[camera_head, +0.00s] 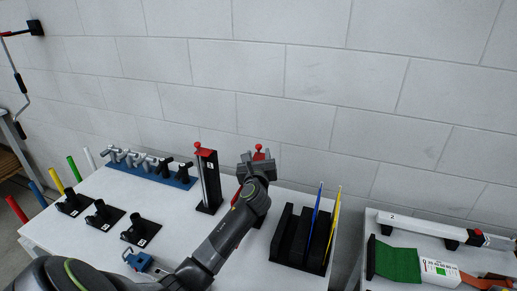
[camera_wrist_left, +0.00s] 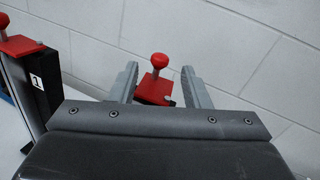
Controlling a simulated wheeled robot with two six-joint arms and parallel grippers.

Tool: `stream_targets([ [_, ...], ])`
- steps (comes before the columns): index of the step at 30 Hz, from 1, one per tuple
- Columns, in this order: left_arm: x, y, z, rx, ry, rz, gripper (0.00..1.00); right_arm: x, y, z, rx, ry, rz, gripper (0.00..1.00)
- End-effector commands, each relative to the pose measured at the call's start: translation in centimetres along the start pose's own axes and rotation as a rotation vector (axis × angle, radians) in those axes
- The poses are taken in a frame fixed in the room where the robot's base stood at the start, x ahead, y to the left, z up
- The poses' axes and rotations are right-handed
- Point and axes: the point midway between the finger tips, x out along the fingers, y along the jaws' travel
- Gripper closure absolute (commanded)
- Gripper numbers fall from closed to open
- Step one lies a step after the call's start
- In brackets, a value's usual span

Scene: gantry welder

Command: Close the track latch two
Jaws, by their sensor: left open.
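Two black upright posts carry red latch parts with round red knobs. The left post (camera_head: 208,182) bears a label that reads 1 in the left wrist view (camera_wrist_left: 38,84). The other latch, taken as track latch two, shows its red knob (camera_head: 258,147) behind my left gripper (camera_head: 259,160); its label is hidden. In the left wrist view its red plate (camera_wrist_left: 154,90) and knob (camera_wrist_left: 159,60) appear between the two grey fingers (camera_wrist_left: 160,84). The gripper is open, and I cannot tell whether the fingers touch the latch. Most of this post is hidden by my arm.
A black rack (camera_head: 290,240) with blue and yellow sticks stands to the right. A blue rail (camera_head: 150,172) with grey handles lies at the back left, with several black holders in front. The block wall (camera_head: 330,80) rises close behind the table.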

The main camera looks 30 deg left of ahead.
Motion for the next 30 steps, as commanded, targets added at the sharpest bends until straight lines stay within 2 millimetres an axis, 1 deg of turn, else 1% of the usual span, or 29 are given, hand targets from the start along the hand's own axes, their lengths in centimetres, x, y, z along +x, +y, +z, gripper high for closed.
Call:
stream_targets([
  [1, 0.8, 0.0, 0.2, 0.001, -0.001, 0.001, 0.57, -0.2, 0.0, 0.1, 0.0, -0.002, 0.0, 0.68],
  [3, 1.6, 0.0, 0.1, 0.002, -0.001, 0.002, 0.57, -0.2, 0.1, 0.3, 0.001, -0.005, 0.0, 0.68],
  [9, 3.2, 0.0, 0.1, 0.0, -0.001, 0.001, 0.57, -0.4, 0.3, 1.0, 0.0, -0.015, 0.004, 0.68],
  [13, 3.6, 0.0, 0.0, 0.0, 0.0, 0.001, 0.57, -0.4, 0.7, 1.1, -0.001, -0.017, 0.008, 0.68],
  [21, 3.6, 0.0, 0.0, 0.0, 0.0, 0.0, 0.57, -0.4, 1.0, 1.1, -0.003, -0.017, 0.012, 0.68],
  [30, 3.6, 0.0, 0.0, 0.0, 0.0, 0.0, 0.96, -0.4, 1.0, 1.1, -0.003, -0.017, 0.012, 0.68],
])
